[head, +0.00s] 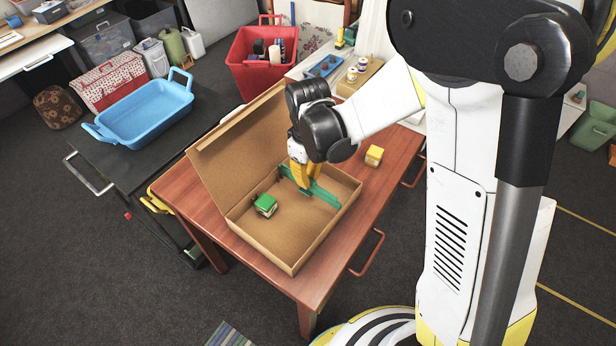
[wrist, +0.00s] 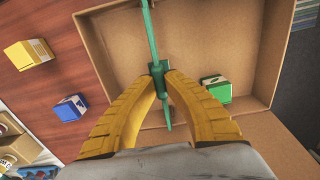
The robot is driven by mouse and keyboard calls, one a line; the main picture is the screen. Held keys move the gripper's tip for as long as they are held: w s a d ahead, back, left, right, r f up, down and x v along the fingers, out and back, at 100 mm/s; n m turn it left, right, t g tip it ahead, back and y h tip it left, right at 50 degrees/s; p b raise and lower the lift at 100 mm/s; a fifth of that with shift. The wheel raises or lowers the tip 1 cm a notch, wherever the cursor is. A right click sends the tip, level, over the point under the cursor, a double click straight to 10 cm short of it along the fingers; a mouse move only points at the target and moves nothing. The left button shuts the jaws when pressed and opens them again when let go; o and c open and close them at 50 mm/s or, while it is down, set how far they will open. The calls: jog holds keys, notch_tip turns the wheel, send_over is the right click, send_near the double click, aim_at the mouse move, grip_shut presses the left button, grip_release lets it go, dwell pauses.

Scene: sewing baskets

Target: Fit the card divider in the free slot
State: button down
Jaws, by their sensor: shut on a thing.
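The card divider (head: 322,194) is a thin teal-green strip with a small block at its middle. My gripper (head: 303,184) points down into the open cardboard box (head: 262,249) and is shut on that block. In the wrist view my yellow fingers (wrist: 161,78) close on the divider (wrist: 153,38) from both sides. The divider spans the box interior near its far right part. I cannot tell whether its ends sit in a slot, and no slot can be made out. A green-and-white block (head: 265,205) lies in the box, apart from the divider.
The raised lid (head: 225,150) stands along the box's left side. A yellow block (head: 374,155) is on the red-brown table (head: 330,280) right of the box; the wrist view also shows a blue block (wrist: 70,107). A blue tub (head: 150,112) stands on a dark table at left.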

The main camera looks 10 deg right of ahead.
aim_at(308, 189)
jog(key=shift+f+b, duration=1.7)
jog(key=shift+f, duration=0.3)
jog(key=c, duration=1.5)
grip_release()
notch_tip(308, 189, up, 12)
jog(key=shift+r, duration=0.1)
